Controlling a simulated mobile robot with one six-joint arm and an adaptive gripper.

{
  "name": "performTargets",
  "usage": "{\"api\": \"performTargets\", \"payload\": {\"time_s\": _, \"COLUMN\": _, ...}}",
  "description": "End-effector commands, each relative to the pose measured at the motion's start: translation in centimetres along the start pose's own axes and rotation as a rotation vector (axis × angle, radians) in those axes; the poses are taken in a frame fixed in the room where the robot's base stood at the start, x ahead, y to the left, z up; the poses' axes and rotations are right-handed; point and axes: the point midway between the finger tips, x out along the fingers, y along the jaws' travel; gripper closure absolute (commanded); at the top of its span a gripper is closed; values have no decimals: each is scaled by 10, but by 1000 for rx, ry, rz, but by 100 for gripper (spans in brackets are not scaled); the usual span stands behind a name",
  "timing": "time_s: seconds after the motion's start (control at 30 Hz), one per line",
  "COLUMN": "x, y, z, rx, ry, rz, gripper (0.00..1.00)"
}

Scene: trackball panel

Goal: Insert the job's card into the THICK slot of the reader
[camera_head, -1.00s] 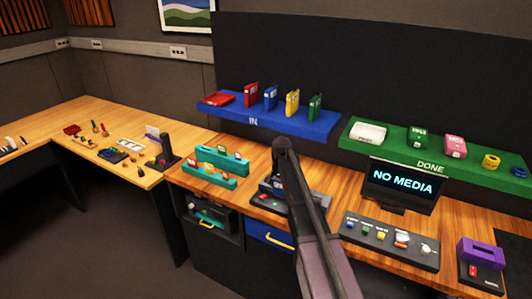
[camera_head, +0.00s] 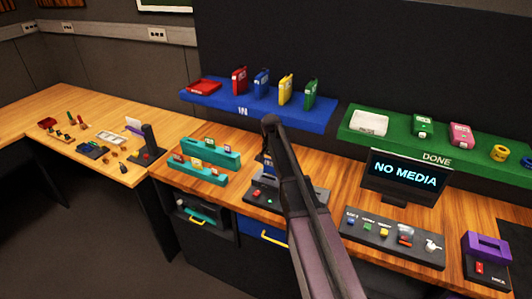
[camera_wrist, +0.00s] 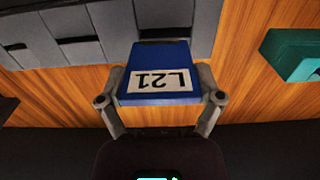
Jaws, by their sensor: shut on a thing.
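My gripper (camera_wrist: 161,80) is shut on a blue card (camera_wrist: 160,62) with a white "L21" label, which reads upside down in the wrist view. A finger sits at each side of the card. The card's far end is in front of the grey reader (camera_wrist: 60,35), overlapping it in the picture; I cannot tell if they touch. Dark slots show in the reader's face, left of the card. In the head view the reader (camera_head: 257,194) stands on the bench, partly hidden by my arm. The gripper is mostly hidden there too.
Teal racks (camera_head: 207,155) with small cards stand left of the reader. A "NO MEDIA" screen (camera_head: 405,176) and a button panel (camera_head: 392,238) are at the right. The blue IN shelf (camera_head: 260,110) and green DONE shelf (camera_head: 435,145) are behind. A purple-topped box (camera_head: 487,248) is far right.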

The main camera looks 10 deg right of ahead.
Motion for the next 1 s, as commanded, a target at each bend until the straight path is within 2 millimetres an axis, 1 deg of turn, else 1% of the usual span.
{"api": "performTargets", "payload": {"time_s": 0.2, "x": 0, "y": -5, "z": 3, "rx": -7, "ry": 0, "rz": 0, "gripper": 64}}
{"api": "performTargets", "payload": {"time_s": 0.33, "x": -5, "y": -6, "z": 4, "rx": -8, "ry": 0, "rz": 0, "gripper": 64}}
{"api": "performTargets", "payload": {"time_s": 0.47, "x": -16, "y": -7, "z": 5, "rx": -9, "ry": 0, "rz": 0, "gripper": 64}}
{"api": "performTargets", "payload": {"time_s": 0.7, "x": -43, "y": -9, "z": 6, "rx": -9, "ry": 0, "rz": 1, "gripper": 64}}
{"api": "performTargets", "payload": {"time_s": 0.8, "x": -51, "y": -9, "z": 6, "rx": -10, "ry": 0, "rz": 1, "gripper": 64}}
{"api": "performTargets", "payload": {"time_s": 1.0, "x": -56, "y": -10, "z": 7, "rx": -10, "ry": 0, "rz": 1, "gripper": 64}}
